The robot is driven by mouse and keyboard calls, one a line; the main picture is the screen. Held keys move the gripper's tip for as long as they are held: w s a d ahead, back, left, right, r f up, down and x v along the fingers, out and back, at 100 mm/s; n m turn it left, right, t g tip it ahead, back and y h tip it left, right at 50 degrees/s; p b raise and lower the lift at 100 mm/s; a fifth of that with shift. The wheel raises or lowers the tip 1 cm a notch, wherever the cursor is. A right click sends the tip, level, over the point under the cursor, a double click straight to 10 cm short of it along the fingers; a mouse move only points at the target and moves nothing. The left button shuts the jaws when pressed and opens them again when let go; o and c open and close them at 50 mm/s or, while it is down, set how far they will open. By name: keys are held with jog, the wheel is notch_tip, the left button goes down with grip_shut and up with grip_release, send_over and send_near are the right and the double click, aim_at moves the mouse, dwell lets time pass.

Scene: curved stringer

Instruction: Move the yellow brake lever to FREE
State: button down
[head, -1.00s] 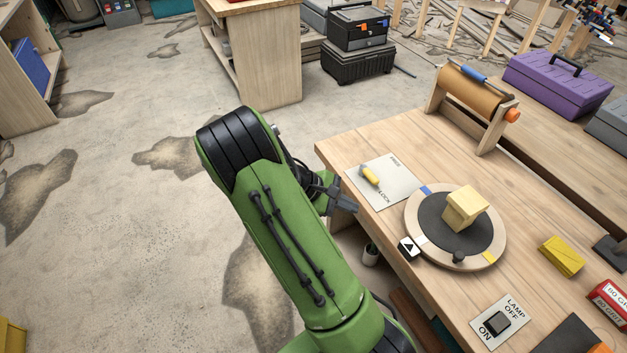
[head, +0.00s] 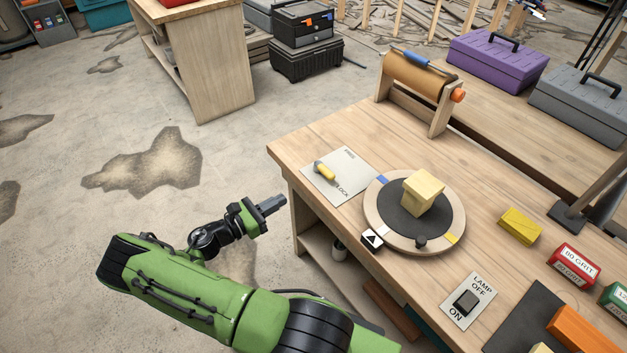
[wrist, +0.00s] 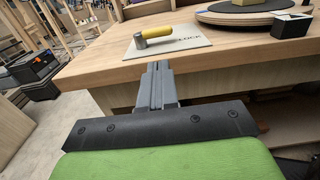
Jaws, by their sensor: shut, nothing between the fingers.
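The yellow brake lever (head: 324,171) lies on a pale plate (head: 346,190) at the near left corner of the workbench. The plate reads FREE at its far end and LOCK at its near end. The lever's grey pivot is at its left end, and the yellow handle points toward the LOCK side. The lever also shows in the wrist view (wrist: 158,31), beyond the fingertips. My gripper (head: 279,200) is shut and empty, left of the bench and apart from it. In the wrist view my gripper (wrist: 156,68) shows in front of the bench edge, below the lever.
A round turntable (head: 376,218) with a yellowish block (head: 423,192) stands right of the plate. A black arrow marker (head: 372,239) and a lamp switch (head: 467,302) are near the front edge. A roller stand (head: 440,120) is at the back.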

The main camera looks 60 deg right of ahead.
aim_at(325, 176)
jog(key=b+x, duration=0.1)
jog(key=x, duration=1.2)
